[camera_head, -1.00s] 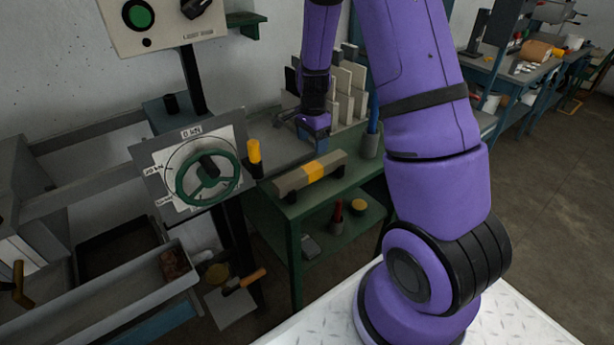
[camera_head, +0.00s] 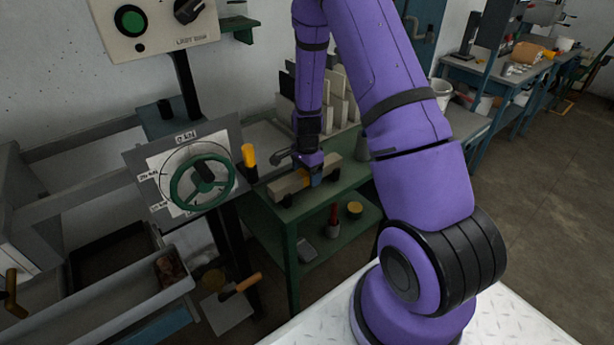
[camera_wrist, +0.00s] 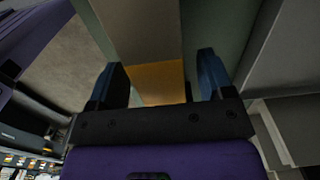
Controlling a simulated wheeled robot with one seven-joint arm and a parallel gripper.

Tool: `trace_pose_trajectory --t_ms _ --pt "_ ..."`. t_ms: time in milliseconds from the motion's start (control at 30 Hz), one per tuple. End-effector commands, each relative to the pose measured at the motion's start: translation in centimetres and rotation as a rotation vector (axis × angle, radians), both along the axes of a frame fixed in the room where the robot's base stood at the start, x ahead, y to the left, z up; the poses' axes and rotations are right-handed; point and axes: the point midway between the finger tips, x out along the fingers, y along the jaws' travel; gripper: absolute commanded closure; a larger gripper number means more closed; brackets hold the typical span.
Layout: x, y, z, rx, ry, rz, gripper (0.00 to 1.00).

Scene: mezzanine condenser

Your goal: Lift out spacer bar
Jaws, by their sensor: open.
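The spacer bar (camera_head: 290,184) is a beige-grey block with a yellow-orange band around its middle. It lies on the top of a green stand, on dark supports. In the wrist view the bar (camera_wrist: 140,30) runs between my two blue fingers, with its orange band (camera_wrist: 158,82) level with them. My gripper (camera_head: 310,178) is at the bar's middle and hides part of the band in the head view. In the wrist view my gripper (camera_wrist: 160,80) is open, one finger on each side of the bar. Whether the fingers touch it I cannot tell.
The green stand (camera_head: 291,225) has a lower shelf with a red-handled tool and a yellow-topped item. A rack of upright plates (camera_head: 340,100) stands behind the bar. A green handwheel (camera_head: 203,185) and a yellow handle (camera_head: 249,156) are close on the left.

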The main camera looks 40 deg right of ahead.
Motion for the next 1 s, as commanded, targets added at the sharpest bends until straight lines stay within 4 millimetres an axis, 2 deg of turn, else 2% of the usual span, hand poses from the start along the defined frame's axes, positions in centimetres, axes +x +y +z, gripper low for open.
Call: trace_pose_trajectory --t_ms 267,600,1000 --pt "0.03 0.0 -0.28 0.0 -0.001 0.001 0.26" --pt "0.03 -0.01 -0.27 0.0 -0.001 0.001 1.0" --pt "0.13 -0.24 0.18 -0.001 -0.003 0.001 1.0"
